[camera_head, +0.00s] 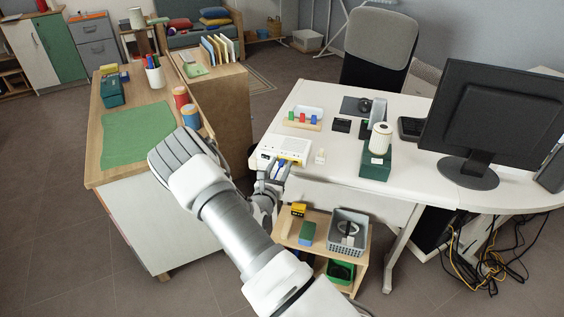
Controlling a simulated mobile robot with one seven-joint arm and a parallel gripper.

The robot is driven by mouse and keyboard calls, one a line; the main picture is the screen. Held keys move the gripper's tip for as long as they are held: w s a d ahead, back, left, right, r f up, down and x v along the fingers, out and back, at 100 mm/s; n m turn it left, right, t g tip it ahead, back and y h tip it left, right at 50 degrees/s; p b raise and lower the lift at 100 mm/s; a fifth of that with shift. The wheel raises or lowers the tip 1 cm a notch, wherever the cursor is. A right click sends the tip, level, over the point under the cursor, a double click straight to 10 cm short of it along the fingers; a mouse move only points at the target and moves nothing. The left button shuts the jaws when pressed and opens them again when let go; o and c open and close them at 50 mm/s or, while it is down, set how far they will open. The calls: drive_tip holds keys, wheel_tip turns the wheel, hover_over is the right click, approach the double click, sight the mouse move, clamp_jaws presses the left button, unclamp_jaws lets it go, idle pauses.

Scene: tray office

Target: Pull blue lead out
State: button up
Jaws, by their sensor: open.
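A white box-shaped device (289,146) sits at the front left edge of the white desk. A small blue piece, which looks like the blue lead (281,163), shows at its front side, next to a yellow piece (292,160). My gripper (275,172) is open at the front of the device, with its fingers close around or beside the blue piece. I cannot tell whether they touch it. My arm and wrist hide part of the space below the device.
The desk (325,180) holds a green box with a white roll (376,158), a peg rack (302,121) and a monitor (492,115). A low wooden shelf (284,226) with a grey basket (348,232) stands below. A cabinet with a green mat (137,133) is left.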

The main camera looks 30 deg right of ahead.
clamp_jaws()
idle(1.3)
drive_tip(key=shift+s, duration=0.1)
drive_tip(key=shift+p+v, duration=0.95)
drive_tip(key=shift+v, duration=2)
drive_tip(key=shift+a, duration=0.1)
drive_tip(key=shift+p+v, duration=0.4)
drive_tip(key=shift+v, duration=1)
